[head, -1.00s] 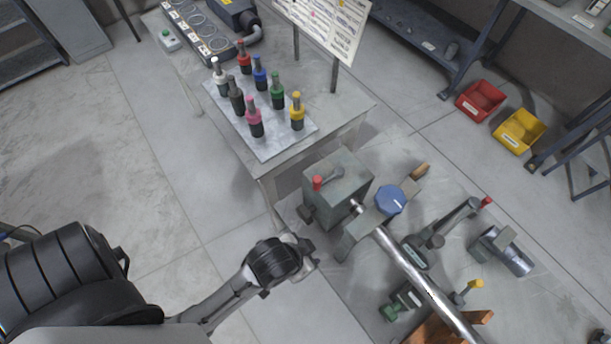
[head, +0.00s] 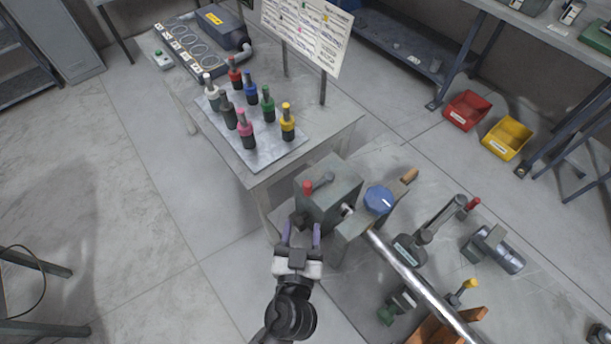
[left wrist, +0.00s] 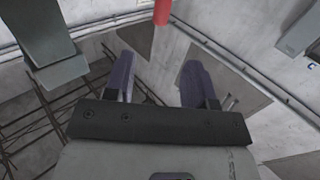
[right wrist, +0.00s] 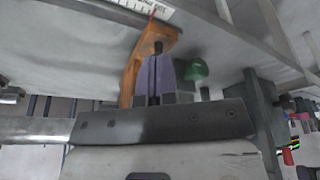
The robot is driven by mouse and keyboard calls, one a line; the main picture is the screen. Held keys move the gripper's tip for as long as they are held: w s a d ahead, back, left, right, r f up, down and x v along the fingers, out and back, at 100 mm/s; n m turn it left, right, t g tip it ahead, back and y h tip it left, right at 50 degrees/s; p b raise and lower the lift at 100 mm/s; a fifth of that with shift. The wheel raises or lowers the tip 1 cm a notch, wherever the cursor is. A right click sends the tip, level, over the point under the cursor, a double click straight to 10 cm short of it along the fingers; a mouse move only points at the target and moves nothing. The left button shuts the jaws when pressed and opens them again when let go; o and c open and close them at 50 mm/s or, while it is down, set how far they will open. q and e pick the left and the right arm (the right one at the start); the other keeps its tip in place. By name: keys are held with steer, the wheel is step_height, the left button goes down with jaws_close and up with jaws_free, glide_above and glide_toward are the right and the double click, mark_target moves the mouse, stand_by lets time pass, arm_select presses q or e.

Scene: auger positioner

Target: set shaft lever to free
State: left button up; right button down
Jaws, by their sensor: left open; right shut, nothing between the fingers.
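A lever with a red grip (head: 308,187) sits on top of the grey-green box (head: 333,203) at the end of the metal shaft (head: 405,272). I cannot read any position marking on it. My left gripper (head: 302,230) is open and empty, just in front of the box, with its fingers pointing toward it. In the left wrist view, a red cylinder (left wrist: 162,12), probably this grip, lies beyond the open fingertips (left wrist: 157,68), apart from them. My right gripper (right wrist: 157,72) is shut and empty, near an orange-brown bracket (right wrist: 133,68).
A blue round knob (head: 379,200) stands right beside the box. A second red-tipped lever (head: 472,204) and a yellow-tipped one (head: 469,285) are farther right. A table with several coloured bottles (head: 247,130) stands behind the box.

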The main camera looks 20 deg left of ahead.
mark_target(307, 189)
arm_select(q)
steer(key=p+x, duration=0.2)
steer(key=x, duration=1)
steer(key=shift+s+a, duration=0.1)
steer(key=shift+x, duration=0.8)
steer(key=c, duration=0.8)
jaws_close()
